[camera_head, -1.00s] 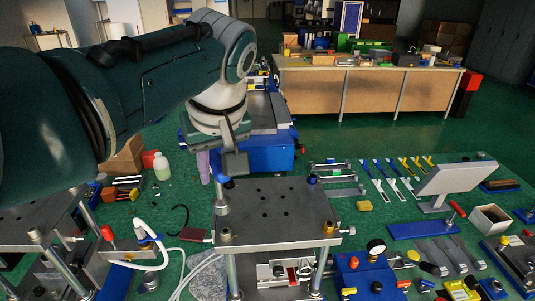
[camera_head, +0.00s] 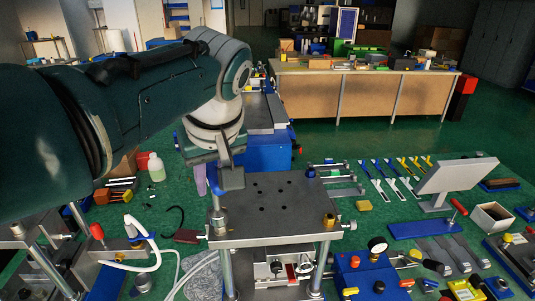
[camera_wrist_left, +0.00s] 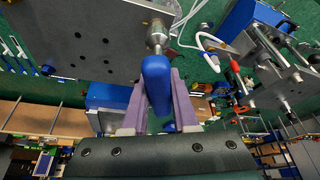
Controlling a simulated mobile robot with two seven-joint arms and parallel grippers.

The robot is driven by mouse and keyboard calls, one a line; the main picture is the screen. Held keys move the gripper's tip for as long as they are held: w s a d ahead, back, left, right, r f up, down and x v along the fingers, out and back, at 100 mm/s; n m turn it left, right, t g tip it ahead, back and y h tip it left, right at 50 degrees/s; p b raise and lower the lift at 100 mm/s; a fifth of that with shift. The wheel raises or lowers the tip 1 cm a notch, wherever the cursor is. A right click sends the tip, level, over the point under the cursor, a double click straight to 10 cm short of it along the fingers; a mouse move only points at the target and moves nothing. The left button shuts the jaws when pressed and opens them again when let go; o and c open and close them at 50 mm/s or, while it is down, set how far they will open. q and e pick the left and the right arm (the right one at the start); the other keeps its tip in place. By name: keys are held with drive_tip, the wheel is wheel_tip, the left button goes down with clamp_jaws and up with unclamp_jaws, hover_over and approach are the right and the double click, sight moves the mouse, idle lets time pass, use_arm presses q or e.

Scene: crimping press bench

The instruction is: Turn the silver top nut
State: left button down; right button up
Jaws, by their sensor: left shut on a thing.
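The silver top nut (camera_wrist_left: 157,35) shows in the left wrist view, at the corner of the grey press plate (camera_wrist_left: 60,40). My left gripper (camera_wrist_left: 157,95), with purple fingers, is shut on a blue piece (camera_wrist_left: 156,80) whose far end is close to the nut. I cannot tell whether they touch. In the head view my left gripper (camera_head: 228,180) is low at the left side of the press plate (camera_head: 285,195). A silver-coloured post top (camera_head: 217,218) shows just below it. My right gripper is not in view.
A brass nut (camera_head: 329,221) and a blue cap (camera_head: 310,172) stand on the plate's right side. A white hose (camera_head: 143,262) and a second press stand to the left.

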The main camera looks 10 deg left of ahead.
use_arm(q)
drive_tip(key=shift+f+b, duration=1.05)
drive_tip(key=shift+f, duration=0.05)
drive_tip(key=shift+r, duration=0.1)
drive_tip(key=shift+r+m+h+p, duration=0.1)
drive_tip(key=shift+m+h+p, duration=0.2)
drive_tip(key=shift+m+p, duration=0.55)
drive_tip(key=m+p, duration=0.1)
drive_tip(key=m, duration=0.1)
drive_tip(key=m+h+p, duration=0.1)
drive_tip(key=p, duration=0.1)
drive_tip(key=shift+w+d+m+t+h, duration=0.1)
drive_tip(key=shift+d+m+t+h, duration=0.05)
drive_tip(key=shift+m+t+h, duration=0.2)
drive_tip(key=m+h, duration=0.1)
drive_tip(key=m, duration=0.1)
drive_tip(key=shift+d+m+p, duration=0.15)
drive_tip(key=shift+m+p, duration=0.15)
drive_tip(key=shift+p, duration=0.05)
drive_tip(key=shift+d+f+m+h, duration=0.1)
drive_tip(key=shift+m+h, duration=0.1)
drive_tip(key=shift+m, duration=0.4)
drive_tip(key=shift+d+f+m+h, duration=0.1)
drive_tip(key=shift+m+h, duration=0.05)
drive_tip(key=shift+m, duration=0.45)
drive_tip(key=shift+a+n+y, duration=0.1)
drive_tip(key=shift+n+y, duration=0.3)
drive_tip(key=shift+n, duration=0.7)
